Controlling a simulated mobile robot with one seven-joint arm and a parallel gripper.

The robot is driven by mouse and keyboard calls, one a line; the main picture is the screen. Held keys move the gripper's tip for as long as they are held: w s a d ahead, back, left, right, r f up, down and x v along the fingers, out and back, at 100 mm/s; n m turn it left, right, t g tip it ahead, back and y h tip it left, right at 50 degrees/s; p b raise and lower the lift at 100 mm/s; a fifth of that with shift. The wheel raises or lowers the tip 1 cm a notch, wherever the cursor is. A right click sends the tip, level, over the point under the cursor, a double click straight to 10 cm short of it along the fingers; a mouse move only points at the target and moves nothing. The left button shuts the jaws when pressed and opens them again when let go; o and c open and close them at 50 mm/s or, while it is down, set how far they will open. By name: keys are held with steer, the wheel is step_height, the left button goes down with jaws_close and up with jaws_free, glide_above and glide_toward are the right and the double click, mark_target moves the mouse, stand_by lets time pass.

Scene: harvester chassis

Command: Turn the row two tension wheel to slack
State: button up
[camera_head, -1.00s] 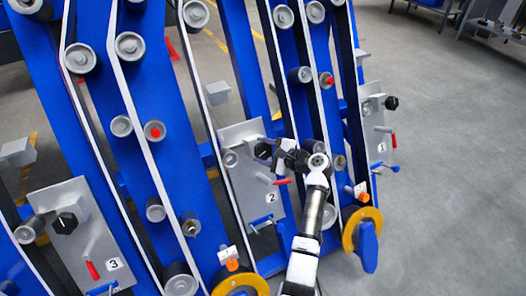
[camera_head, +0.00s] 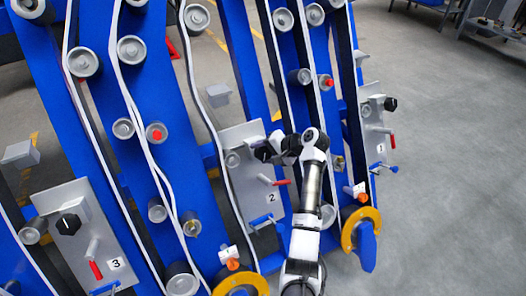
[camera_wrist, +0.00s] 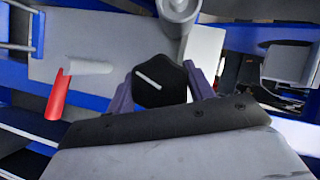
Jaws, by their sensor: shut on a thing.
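The row two tension wheel is a black knob (camera_head: 263,154) on the grey panel marked 2 (camera_head: 251,192) in the head view, partly hidden by my gripper (camera_head: 276,150). In the wrist view the knob (camera_wrist: 158,80) shows a white pointer line, tilted, running from upper left to lower right. My gripper (camera_wrist: 160,90) has its two purple fingers on either side of the knob and is shut on it. A red-tipped lever (camera_wrist: 58,95) is left of the knob in the wrist view.
Panel 3 (camera_head: 85,230) with its own black knob (camera_head: 69,224) is at lower left, and panel 1 (camera_head: 374,135) at right. Blue rails, rollers and white-edged belts surround my arm. A yellow-rimmed wheel (camera_head: 361,229) stands right of my forearm. Open floor lies at right.

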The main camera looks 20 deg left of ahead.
steer(key=shift+n+h, duration=0.3)
steer(key=shift+n, duration=0.2)
steer(key=o, duration=1)
steer(key=shift+d, duration=0.1)
steer(key=b+v, duration=0.1)
steer(key=v, duration=1.2)
steer(key=shift+s+d+r, duration=0.1)
steer(key=shift+d+r, duration=0.1)
steer(key=shift+d, duration=0.1)
